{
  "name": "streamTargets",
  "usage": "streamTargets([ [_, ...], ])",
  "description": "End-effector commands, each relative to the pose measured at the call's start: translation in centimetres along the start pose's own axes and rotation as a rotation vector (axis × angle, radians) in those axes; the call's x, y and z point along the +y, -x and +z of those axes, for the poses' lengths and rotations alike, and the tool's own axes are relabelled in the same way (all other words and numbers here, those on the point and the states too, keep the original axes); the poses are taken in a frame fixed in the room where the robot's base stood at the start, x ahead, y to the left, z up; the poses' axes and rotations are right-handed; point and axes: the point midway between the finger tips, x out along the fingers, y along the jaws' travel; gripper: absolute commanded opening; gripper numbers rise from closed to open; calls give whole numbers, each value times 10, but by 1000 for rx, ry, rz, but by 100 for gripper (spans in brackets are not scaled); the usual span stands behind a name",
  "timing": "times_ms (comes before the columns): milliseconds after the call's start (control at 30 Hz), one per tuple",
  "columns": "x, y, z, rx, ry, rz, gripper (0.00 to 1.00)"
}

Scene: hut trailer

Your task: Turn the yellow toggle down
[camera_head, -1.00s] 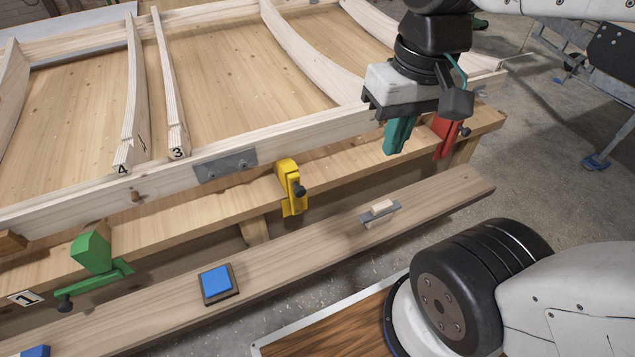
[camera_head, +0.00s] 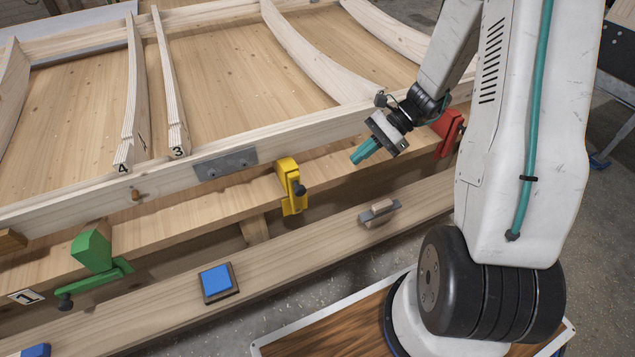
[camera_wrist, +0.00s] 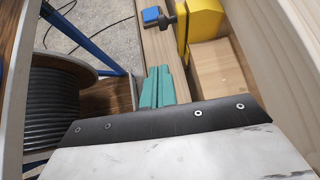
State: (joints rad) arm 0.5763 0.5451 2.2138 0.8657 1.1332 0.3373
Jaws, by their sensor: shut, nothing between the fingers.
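The yellow toggle (camera_head: 290,183) is mounted on the edge of the wooden bench, with a black knob (camera_head: 299,190) on its right side. Its yellow body stands upright against the frame. In the wrist view the yellow toggle (camera_wrist: 203,22) shows at the top, beyond the fingertips. My gripper (camera_head: 362,155) has teal fingers that are shut and empty. It hangs to the right of the yellow toggle, apart from it, and its fingers point left toward it. In the wrist view the shut fingers (camera_wrist: 157,80) are at the centre.
A green toggle (camera_head: 93,256) is at the left and a red one (camera_head: 449,128) at the right, close behind my gripper. A cable reel (camera_wrist: 60,110) shows at left in the wrist view.

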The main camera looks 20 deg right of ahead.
Motion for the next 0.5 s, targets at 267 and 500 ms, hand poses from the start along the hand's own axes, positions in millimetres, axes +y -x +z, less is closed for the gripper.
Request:
streamTargets([
  [267,-3,-5,-22,-30,-82,-35,0],
  [500,-3,-6,-21,-29,-80,-33,0],
])
